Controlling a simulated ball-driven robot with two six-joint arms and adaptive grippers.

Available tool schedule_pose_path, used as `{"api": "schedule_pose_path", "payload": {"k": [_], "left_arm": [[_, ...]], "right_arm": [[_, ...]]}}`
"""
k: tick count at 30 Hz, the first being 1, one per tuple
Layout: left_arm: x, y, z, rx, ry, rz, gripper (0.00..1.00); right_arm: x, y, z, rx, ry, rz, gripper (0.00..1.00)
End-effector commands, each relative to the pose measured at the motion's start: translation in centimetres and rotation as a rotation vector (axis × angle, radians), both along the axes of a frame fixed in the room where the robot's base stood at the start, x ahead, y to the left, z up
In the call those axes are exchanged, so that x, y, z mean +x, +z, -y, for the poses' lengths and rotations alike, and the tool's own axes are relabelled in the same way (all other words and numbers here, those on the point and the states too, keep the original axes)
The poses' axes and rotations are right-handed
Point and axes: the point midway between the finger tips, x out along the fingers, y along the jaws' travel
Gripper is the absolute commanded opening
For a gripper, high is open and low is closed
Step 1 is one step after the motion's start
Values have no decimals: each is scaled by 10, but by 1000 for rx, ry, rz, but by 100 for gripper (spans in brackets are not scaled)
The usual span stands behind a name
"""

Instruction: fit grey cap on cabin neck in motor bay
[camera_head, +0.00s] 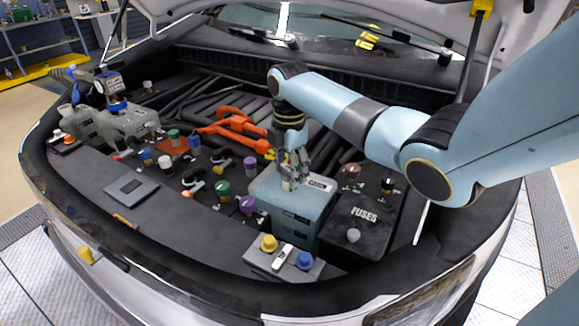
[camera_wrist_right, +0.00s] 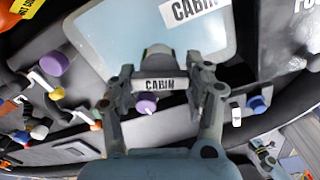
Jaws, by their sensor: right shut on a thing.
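The cabin tank (camera_head: 288,208) is a pale blue-grey box with a CABIN label on its top, right of the middle of the motor bay. My right gripper (camera_head: 291,184) points down at the tank's top. In the right wrist view, the gripper (camera_wrist_right: 165,84) is shut on the grey cap (camera_wrist_right: 157,57), seen between its fingers. A white CABIN label shows between the fingers, and the tank top (camera_wrist_right: 120,40) lies beyond. The fingers hide the neck, so I cannot tell whether the cap is seated or just above it. My left gripper is not seen.
A black FUSES box (camera_head: 362,232) stands right of the tank. A ledge in front carries a yellow cap (camera_head: 269,243) and a blue cap (camera_head: 304,260). Purple (camera_head: 247,204) and green (camera_head: 222,188) caps stand left of the tank. Orange hoses (camera_head: 235,124) lie behind.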

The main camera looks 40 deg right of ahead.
Motion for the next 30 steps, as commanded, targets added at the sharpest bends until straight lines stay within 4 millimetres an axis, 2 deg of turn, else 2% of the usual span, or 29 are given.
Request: {"api": "schedule_pose_path", "payload": {"k": [15,30], "left_arm": [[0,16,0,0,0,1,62],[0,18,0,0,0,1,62]], "right_arm": [[-1,-1,-1,3,-157,-5,27],[-1,-2,-1,2,-186,-4,27]]}}
